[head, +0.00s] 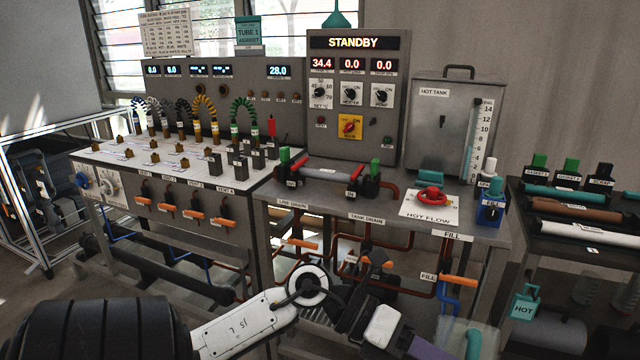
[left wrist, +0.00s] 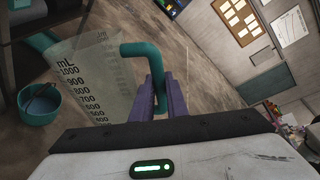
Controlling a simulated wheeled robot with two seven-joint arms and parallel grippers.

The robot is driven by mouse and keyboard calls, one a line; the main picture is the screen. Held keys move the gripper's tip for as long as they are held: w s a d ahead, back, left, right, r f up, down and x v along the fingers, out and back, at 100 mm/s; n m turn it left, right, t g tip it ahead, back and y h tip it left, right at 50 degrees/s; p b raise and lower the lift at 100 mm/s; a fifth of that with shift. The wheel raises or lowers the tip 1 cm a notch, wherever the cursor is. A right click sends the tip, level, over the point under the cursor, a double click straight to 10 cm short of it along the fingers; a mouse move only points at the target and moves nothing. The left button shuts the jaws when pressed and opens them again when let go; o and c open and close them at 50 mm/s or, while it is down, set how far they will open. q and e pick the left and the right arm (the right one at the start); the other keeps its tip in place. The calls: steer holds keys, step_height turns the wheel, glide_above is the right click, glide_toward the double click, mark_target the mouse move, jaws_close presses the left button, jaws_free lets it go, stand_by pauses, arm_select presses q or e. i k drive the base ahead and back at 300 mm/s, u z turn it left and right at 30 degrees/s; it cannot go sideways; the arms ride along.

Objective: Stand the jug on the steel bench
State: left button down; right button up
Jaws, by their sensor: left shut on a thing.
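The jug is clear with mL marks and a teal handle; in the left wrist view the jug (left wrist: 95,88) is left of my fingers. My left gripper (left wrist: 163,92) has its purple fingers shut on the handle. In the head view this gripper (head: 428,348) is at the bottom, with part of the jug (head: 473,343) to its right. The jug is held in front of and below the top of the grey steel bench (head: 350,207); its lower part is cut off there. My right gripper is not in view.
The bench carries a hot tank (head: 437,115), a red valve on a hot flow plate (head: 430,205), a blue fill block (head: 490,211) and a clamped tube (head: 327,173). Orange-handled taps (head: 458,281) stick out below its front edge. A dark rack (head: 590,190) stands right.

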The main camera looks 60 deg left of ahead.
mark_target(341, 171)
steer(key=u, duration=0.35)
steer(key=k, duration=0.85)
steer(key=u, duration=1.1)
steer(key=i, duration=0.9)
steer(key=z, duration=0.1)
